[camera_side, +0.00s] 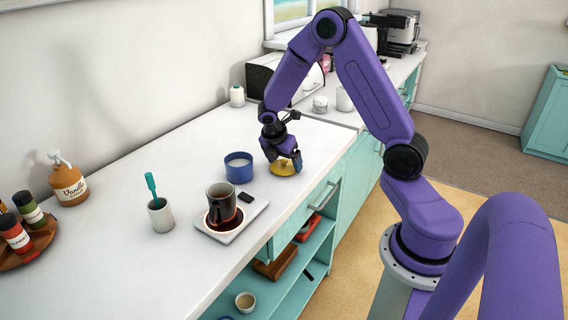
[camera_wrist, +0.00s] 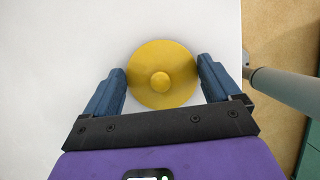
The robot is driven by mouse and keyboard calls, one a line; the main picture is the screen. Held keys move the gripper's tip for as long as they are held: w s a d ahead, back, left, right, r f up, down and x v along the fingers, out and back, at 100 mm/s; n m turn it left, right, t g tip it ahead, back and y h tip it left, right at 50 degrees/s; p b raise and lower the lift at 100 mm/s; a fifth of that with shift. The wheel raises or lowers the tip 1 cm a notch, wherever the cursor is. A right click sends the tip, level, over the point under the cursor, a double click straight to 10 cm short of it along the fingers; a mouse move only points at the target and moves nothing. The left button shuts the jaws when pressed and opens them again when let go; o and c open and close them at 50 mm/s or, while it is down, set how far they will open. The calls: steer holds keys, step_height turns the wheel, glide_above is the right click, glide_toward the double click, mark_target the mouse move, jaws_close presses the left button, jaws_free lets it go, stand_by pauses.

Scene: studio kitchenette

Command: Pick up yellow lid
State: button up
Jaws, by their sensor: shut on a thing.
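The yellow lid (camera_side: 283,170) is a round disc at the counter's front edge, right of the blue pot. In the wrist view the lid (camera_wrist: 176,62) shows from above with its small round knob in the middle. My gripper (camera_side: 284,160) points down over it and is shut on it. In the wrist view my gripper (camera_wrist: 162,82) has one blue finger against each side of the lid's rim. I cannot tell whether the lid rests on the counter or is just above it.
The blue pot (camera_side: 239,167) stands close left of my gripper.

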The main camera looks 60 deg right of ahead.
mark_target(288, 162)
steer(key=shift+r, duration=0.45)
step_height(288, 162, up, 2)
steer(key=shift+r, duration=0.2)
steer(key=s+a+r, duration=0.5)
steer(key=s+r, duration=0.5)
steer(key=s, duration=0.3)
steer(key=w+a+f, duration=0.1)
steer(key=w+a, duration=0.2)
steer(key=w, duration=0.8)
steer(key=w+a, duration=0.2)
steer(key=w, duration=0.9)
steer(key=shift+f, duration=2.85)
steer(key=shift+f, duration=0.5)
